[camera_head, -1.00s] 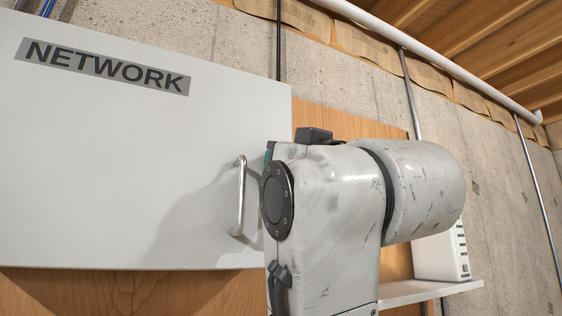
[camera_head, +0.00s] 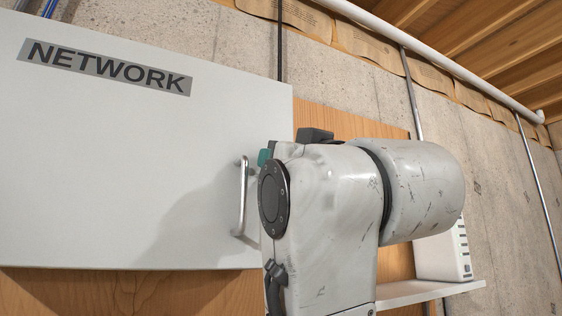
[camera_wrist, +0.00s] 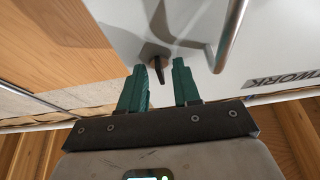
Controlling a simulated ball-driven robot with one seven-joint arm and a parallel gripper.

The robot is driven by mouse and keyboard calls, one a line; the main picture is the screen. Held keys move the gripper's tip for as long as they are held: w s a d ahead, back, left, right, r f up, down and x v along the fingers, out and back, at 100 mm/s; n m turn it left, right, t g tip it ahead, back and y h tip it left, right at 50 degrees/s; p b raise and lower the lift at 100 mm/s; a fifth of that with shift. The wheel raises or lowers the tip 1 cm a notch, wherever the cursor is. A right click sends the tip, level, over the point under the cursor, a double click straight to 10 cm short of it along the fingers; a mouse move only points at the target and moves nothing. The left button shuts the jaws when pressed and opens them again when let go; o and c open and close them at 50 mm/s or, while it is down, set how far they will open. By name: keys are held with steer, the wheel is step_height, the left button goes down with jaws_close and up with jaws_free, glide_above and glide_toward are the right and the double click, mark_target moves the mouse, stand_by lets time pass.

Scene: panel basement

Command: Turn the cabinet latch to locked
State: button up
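The white cabinet door (camera_head: 120,150) carries a NETWORK label (camera_head: 105,68) and fills the left of the head view. Its metal bar handle (camera_head: 242,198) stands at the door's right side. In the wrist view a small dark latch (camera_wrist: 156,62) sits on the door beside the handle (camera_wrist: 230,35). My gripper (camera_wrist: 164,70) has two green fingers, spread apart and empty. The latch is just beyond and between the fingertips, its tail pointing towards the gap. I cannot tell whether it touches them. In the head view my arm hides the latch and most of the gripper.
A wooden backing panel (camera_head: 350,125) is behind the door. A white shelf (camera_head: 425,291) with a white device (camera_head: 443,255) is at the lower right. Pipes run along the concrete wall (camera_head: 480,180). The handle is close to the fingers.

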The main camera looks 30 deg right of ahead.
steer(key=b+v, duration=0.3)
steer(key=v, duration=0.7)
steer(key=shift+s+f, duration=0.25)
steer(key=shift+s, duration=0.1)
